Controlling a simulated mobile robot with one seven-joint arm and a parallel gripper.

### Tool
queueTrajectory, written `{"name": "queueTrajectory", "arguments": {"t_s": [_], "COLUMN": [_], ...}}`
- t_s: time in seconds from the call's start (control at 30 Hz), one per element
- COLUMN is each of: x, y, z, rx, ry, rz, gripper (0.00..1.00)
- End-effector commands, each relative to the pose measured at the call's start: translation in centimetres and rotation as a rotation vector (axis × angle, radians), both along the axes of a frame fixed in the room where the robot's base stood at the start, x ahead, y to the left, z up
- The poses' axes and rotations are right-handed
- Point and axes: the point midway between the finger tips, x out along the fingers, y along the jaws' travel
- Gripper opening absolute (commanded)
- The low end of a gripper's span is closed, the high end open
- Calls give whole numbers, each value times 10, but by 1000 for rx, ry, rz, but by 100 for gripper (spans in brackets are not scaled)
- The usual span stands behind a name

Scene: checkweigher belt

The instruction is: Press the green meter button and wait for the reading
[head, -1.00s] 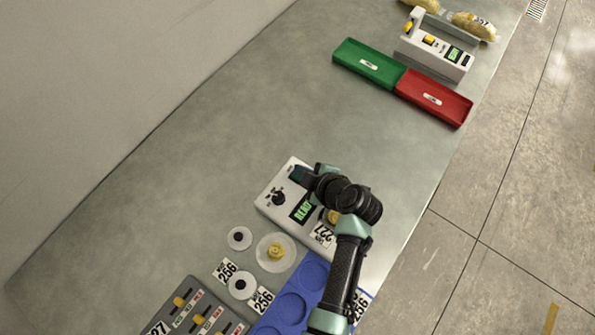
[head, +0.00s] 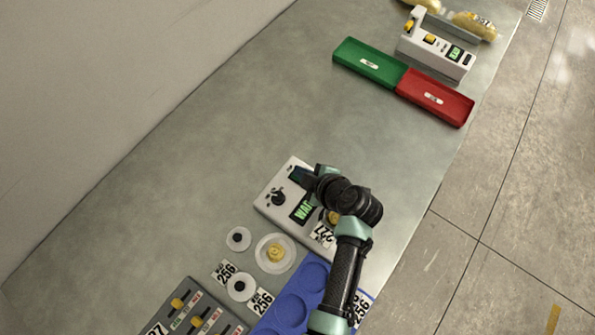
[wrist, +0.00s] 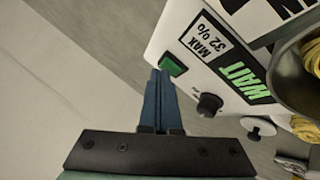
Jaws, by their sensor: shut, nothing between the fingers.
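The white meter box (head: 272,196) lies on the grey table, partly covered by my arm in the head view. Its display (wrist: 246,82) reads "WAIT" in green in the wrist view. The green button (wrist: 172,66) is at the box's edge, beside a "MAX 32 %" label (wrist: 205,38). My gripper (wrist: 160,74) is shut and empty, its blue fingertips right at the green button; they appear to touch it. In the head view my gripper (head: 299,174) is over the far part of the box and hides the button.
A black knob (wrist: 209,104) is on the box. A blue tray (head: 287,308) and a grey panel with yellow sliders (head: 195,312) are in front. Green (head: 347,50) and red (head: 460,118) trays are at the back. The middle of the table is clear.

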Motion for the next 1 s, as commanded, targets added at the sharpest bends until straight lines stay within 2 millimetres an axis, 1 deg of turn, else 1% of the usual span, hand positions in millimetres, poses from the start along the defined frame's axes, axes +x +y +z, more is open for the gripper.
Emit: {"name": "queueTrajectory", "arguments": {"t_s": [0.23,0.53,0.87,1.0], "x": [-1,-1,0,0], "y": [0,0,0,0], "z": [1,16,17,22], "rx": [-1,0,0,0], "ry": [2,1,1,1], "rz": [1,1,1,1], "gripper": [0,0,0,0]}}
